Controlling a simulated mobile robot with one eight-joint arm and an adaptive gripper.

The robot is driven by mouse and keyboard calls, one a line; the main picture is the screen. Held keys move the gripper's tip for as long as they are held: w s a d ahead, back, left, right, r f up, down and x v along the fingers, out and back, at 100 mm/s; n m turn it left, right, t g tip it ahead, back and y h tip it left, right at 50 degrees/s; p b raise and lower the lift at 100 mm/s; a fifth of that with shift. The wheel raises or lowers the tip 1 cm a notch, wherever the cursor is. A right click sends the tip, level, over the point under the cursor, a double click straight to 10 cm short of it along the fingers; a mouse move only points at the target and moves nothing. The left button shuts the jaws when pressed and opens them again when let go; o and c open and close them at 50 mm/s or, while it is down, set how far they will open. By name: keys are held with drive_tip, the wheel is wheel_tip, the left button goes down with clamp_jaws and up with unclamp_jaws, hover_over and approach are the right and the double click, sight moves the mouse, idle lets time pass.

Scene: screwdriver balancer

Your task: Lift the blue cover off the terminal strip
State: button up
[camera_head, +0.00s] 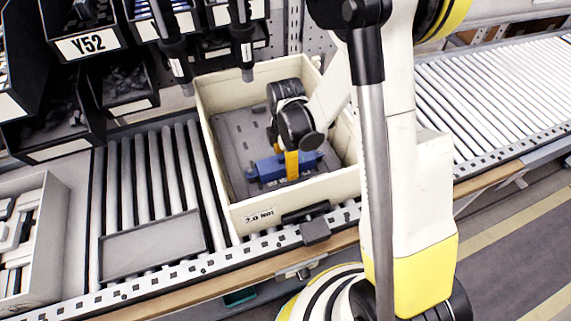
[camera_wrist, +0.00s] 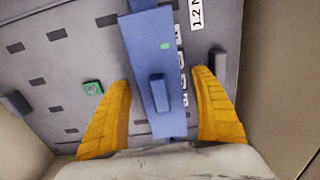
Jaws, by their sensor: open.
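The blue cover (camera_head: 267,168) lies along the grey terminal board inside a cream crate (camera_head: 232,193). In the wrist view the blue cover (camera_wrist: 146,55) is a long bar with a raised blue block and a small green mark, running up between the fingers. My gripper (camera_wrist: 160,108) is open, with one yellow finger on each side of the cover and a visible gap to each. In the head view my gripper (camera_head: 291,164) is down inside the crate at the cover. The strip under the cover is mostly hidden; a row of pale marks shows along its right edge.
The crate walls surround my gripper. The grey board (camera_wrist: 60,65) carries a small green square part (camera_wrist: 92,88) left of the cover and a grey block (camera_wrist: 219,62) right of it. Two dark hanging tools (camera_head: 243,45) are above the crate's back edge.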

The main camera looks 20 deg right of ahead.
drive_tip(key=shift+r, duration=0.1)
drive_tip(key=c, duration=1.5)
wheel_tip(320, 180, up, 10)
drive_tip(key=p, duration=0.4)
